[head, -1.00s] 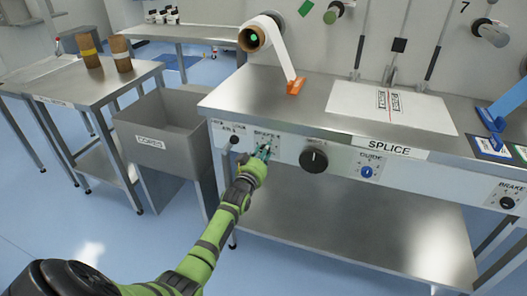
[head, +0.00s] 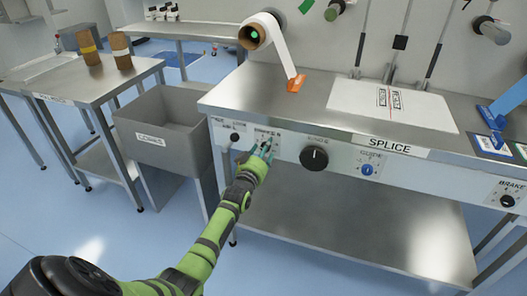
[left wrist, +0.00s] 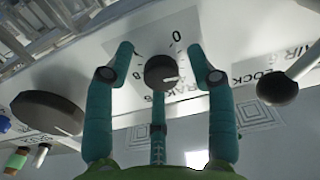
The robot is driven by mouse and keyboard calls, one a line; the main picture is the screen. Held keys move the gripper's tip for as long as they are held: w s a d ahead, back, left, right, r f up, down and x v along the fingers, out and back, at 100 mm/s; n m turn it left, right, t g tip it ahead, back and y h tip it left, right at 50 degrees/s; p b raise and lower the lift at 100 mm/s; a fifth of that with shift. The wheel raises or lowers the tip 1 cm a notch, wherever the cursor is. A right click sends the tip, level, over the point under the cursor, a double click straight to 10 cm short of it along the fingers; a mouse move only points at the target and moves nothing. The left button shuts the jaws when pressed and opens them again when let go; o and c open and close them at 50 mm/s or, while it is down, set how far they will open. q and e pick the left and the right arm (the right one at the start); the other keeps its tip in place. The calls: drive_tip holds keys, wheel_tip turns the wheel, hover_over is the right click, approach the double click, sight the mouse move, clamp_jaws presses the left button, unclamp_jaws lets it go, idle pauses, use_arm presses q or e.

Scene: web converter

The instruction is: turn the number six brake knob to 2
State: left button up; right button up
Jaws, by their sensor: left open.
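The number six brake knob (left wrist: 161,72) is a small dark round knob on a white panel with printed numbers, seen upside down in the left wrist view. A light pointer line shows on its right side there; I cannot tell exactly which number it marks. My left gripper (left wrist: 163,52) is open, with one teal finger on each side of the knob and visible gaps between. In the head view my left gripper (head: 262,152) is at the front panel below the BRAKE 6 label and mostly hides the knob. My right gripper is not in view.
A large black knob (head: 314,158) is to the right of my gripper, and a small black lock knob (head: 235,137) is to the left. A blue guide knob (head: 367,169) is farther right. A grey cores bin (head: 160,145) stands left of the bench.

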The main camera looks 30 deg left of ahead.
use_arm(q)
drive_tip(key=shift+s, duration=0.1)
drive_tip(key=v, duration=1.2)
drive_tip(key=s+d+f+m+g+h+p, duration=0.1)
drive_tip(key=s+d+f+g, duration=0.25)
drive_tip(key=f, duration=0.55)
drive_tip(key=s+d+f+m+g+h+p, duration=0.1)
drive_tip(key=s+d+f+g+p, duration=0.15)
drive_tip(key=s+f, duration=0.45)
drive_tip(key=s+d+f+m+g+h+p, duration=0.1)
drive_tip(key=s+d+f+g, duration=0.15)
drive_tip(key=f, duration=0.85)
drive_tip(key=s+d+f+m+g+p, duration=0.1)
drive_tip(key=s+f, duration=0.3)
drive_tip(key=s, duration=0.7)
drive_tip(key=s+d+f+m+g+h+p, duration=0.1)
drive_tip(key=s+d+f+g, duration=0.2)
drive_tip(key=s, duration=0.8)
drive_tip(key=s+d+f+m+g+p, duration=0.1)
drive_tip(key=s+f+g, duration=0.3)
drive_tip(key=s, duration=0.7)
wheel_tip(320, 180, down, 3)
drive_tip(key=shift+d+r+m, duration=0.2)
drive_tip(key=shift+d+m, duration=0.1)
drive_tip(key=shift+d, duration=0.45)
